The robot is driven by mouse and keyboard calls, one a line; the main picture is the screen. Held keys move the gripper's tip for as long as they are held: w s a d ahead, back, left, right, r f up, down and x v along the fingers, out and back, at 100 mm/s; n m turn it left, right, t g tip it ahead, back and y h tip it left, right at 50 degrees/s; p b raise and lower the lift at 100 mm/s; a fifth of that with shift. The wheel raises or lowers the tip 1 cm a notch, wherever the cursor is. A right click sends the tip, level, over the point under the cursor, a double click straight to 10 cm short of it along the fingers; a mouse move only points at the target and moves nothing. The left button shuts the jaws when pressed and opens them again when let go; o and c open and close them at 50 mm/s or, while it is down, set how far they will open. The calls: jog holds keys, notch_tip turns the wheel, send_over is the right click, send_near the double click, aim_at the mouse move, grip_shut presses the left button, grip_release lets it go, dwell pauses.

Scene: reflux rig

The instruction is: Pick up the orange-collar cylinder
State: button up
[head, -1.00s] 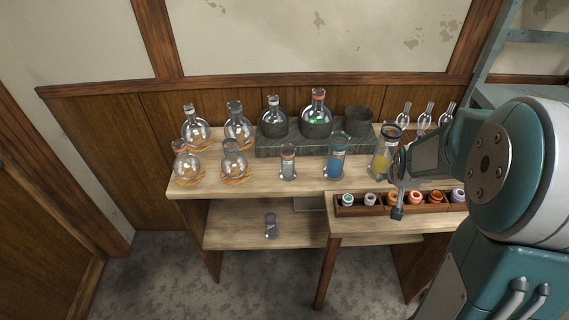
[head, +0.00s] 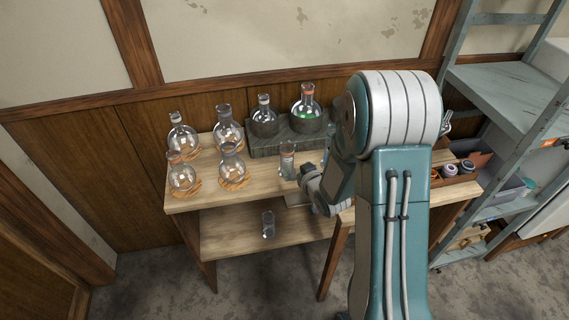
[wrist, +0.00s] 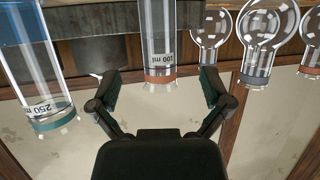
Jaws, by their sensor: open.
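The orange-collar cylinder (wrist: 158,50) is clear glass marked 100 ml, with an orange band near its mouth. It appears upside down in the wrist view. In the head view the cylinder (head: 287,160) stands upright on the bench, just left of my arm's end. My gripper (wrist: 160,75) is open, with one finger on each side of the cylinder's collar in the picture. No contact shows, and I cannot tell how deep the cylinder sits between the fingers. In the head view my arm hides most of the gripper.
A taller cylinder with a teal collar and blue liquid (wrist: 45,85) stands close by. Several round flasks (head: 230,165) stand on the left of the bench (head: 205,201). A grey stand (head: 275,140) is behind. Another cylinder (head: 268,225) is on the lower shelf.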

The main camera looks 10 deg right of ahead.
aim_at(290, 161)
jog(key=x, duration=0.7)
jog(key=shift+w+r, duration=0.2)
jog(key=shift+r, duration=0.05)
jog(key=c, duration=1.3)
